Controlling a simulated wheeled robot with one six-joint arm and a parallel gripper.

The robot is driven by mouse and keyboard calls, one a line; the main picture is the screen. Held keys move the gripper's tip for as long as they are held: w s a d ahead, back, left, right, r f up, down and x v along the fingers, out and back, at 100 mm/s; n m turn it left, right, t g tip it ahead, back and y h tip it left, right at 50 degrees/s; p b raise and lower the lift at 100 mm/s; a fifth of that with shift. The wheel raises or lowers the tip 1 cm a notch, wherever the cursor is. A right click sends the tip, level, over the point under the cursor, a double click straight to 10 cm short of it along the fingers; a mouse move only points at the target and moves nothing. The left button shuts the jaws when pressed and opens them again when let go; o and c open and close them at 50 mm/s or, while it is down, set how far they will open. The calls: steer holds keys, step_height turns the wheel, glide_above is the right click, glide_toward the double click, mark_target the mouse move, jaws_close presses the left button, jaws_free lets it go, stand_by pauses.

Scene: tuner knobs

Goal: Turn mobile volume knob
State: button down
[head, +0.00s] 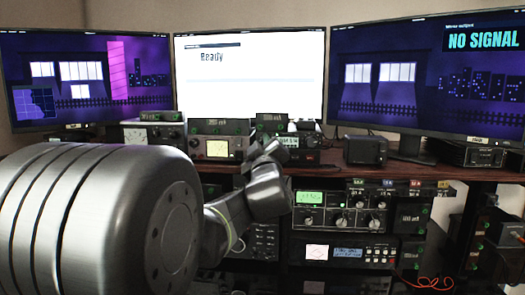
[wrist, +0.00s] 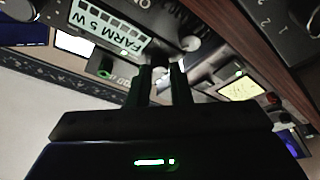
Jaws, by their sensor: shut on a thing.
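The mobile radio (wrist: 150,15) shows in the wrist view as a dark box with a bright display reading FARM 5 W. In the head view its lit display (head: 289,142) sits at the back of the wooden desk. My gripper (wrist: 160,72) is shut on a small dark knob (wrist: 159,60) on the radio's front, beside the display. The fingers cover most of the knob, so its pointer is not visible. A paler round knob (wrist: 190,43) is just beside it. In the head view my gripper (head: 272,150) is at the radio's front, partly hidden by my wrist.
A meter unit (head: 217,148) stands left of the radio and a black speaker box (head: 365,150) right of it. Three monitors stand behind. A rack radio with several knobs (head: 340,205) is below the desk edge (head: 420,170).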

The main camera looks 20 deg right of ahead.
steer(key=m+b, duration=0.1)
steer(key=m+h+b, duration=0.1)
steer(key=m, duration=0.1)
steer(key=shift+a+f+m+h+b, duration=0.1)
steer(key=shift+f+m+h+b, duration=0.2)
steer(key=shift+b, duration=0.05)
steer(key=shift+w+r+m+g+h+b, duration=0.1)
steer(key=shift+m+g+h+b, duration=0.3)
steer(key=shift+m, duration=0.8)
steer(key=m+h, duration=0.1)
steer(key=m, duration=0.2)
steer(key=m+g+h+p, duration=0.1)
steer(key=m, duration=0.1)
steer(key=shift+a+r+h, duration=0.15)
steer(key=shift+r+h, duration=0.15)
steer(key=shift+w+a+m+g+h+p, duration=0.1)
steer(key=shift+m+g+h+p, duration=0.6)
steer(key=shift+m+p, duration=1.5)
steer(key=shift+a+m+g+h+p, duration=0.15)
steer(key=shift+m+g+p, duration=1.15)
steer(key=shift+m, duration=1.65)
steer(key=shift+w+d+m+g+h+p, duration=0.1)
steer(key=shift+m+g+h+p, duration=0.6)
steer(key=shift+m+p, duration=1.5)
steer(key=shift+m+y+b, duration=0.25)
steer(key=shift+m+b, duration=0.05)
steer(key=shift+m, duration=0.15)
